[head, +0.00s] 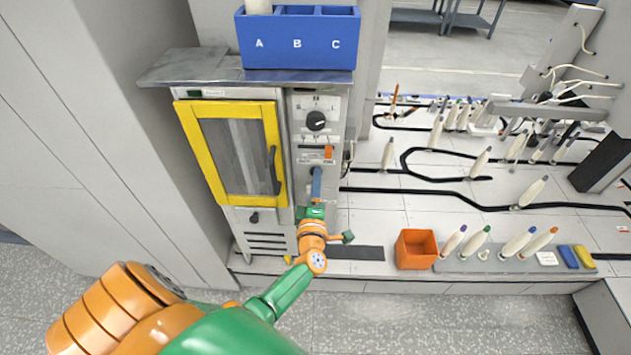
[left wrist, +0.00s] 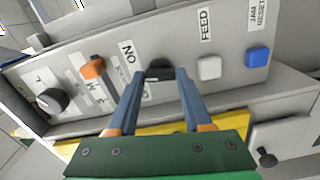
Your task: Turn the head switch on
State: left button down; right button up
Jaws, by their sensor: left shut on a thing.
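The control panel (head: 330,105) is on the right side of the grey cabinet. In the left wrist view it carries a black switch (left wrist: 158,70) beside an "ON" label, an orange switch (left wrist: 92,67) and a round black knob (left wrist: 52,100). I cannot read a "head" label. My left gripper (head: 316,172) reaches up to the panel, just below the orange switch (head: 328,152). In the left wrist view the fingers (left wrist: 159,78) stand on either side of the black switch, shut on it. The fingers partly hide the switch and its markings. My right gripper is not in view.
A white button (left wrist: 210,67) marked FEED and a blue button (left wrist: 257,57) marked JAM RESET sit beside the switch. The yellow-framed door (head: 188,150) is left of the panel. An orange bin (head: 416,250) and a tray of bobbins (head: 505,265) stand to the right.

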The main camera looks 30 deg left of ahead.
pick_arm(q)
jog(key=m+p, duration=0.1)
jog(key=m, duration=0.4)
jog(key=shift+m, duration=0.4)
dwell(0.4)
jog(key=shift+c, duration=1.6)
grip_release()
jog(key=v, duration=0.7)
jog(key=shift+p, duration=0.4)
jog(key=shift+f, duration=0.1)
